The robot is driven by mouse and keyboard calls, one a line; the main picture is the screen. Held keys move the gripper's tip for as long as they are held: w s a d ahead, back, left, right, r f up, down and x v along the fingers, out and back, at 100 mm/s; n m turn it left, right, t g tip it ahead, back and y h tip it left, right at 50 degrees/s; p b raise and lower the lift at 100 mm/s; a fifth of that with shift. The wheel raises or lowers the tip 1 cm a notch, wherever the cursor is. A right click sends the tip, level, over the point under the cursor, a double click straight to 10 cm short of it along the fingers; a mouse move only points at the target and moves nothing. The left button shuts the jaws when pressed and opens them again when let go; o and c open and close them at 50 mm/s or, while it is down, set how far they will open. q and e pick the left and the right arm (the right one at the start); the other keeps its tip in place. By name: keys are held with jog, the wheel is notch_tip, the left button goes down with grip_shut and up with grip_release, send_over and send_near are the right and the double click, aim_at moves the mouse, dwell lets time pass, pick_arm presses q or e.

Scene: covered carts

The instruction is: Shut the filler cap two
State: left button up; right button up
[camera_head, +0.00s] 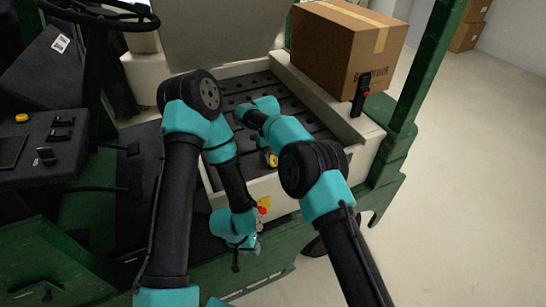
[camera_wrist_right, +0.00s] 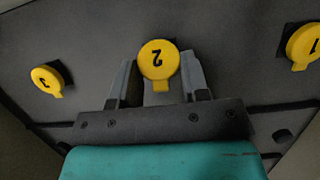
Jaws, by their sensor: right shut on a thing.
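Filler cap two (camera_wrist_right: 158,58) is a round yellow cap with a black 2, upside down in the right wrist view, with a small tab at its lower edge. My right gripper (camera_wrist_right: 160,82) has one finger on each side of it and is shut on it. Whether the cap lies flush cannot be told. In the head view my right arm reaches over the dark battery top, and its fingers are hidden. My left gripper (camera_head: 255,241) hangs low at the front of the cart, beside a red knob on a yellow plate (camera_head: 263,207); its fingers are unclear.
Yellow caps three (camera_wrist_right: 46,78) and one (camera_wrist_right: 304,46) sit on the dark surface either side. A cardboard box (camera_head: 341,50) stands on the cart's right ledge. A steering wheel (camera_head: 100,14) and console (camera_head: 40,148) are at left. Floor at right is clear.

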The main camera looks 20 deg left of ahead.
jog(key=shift+w, duration=0.1)
dwell(0.4)
jog(key=o, duration=0.8)
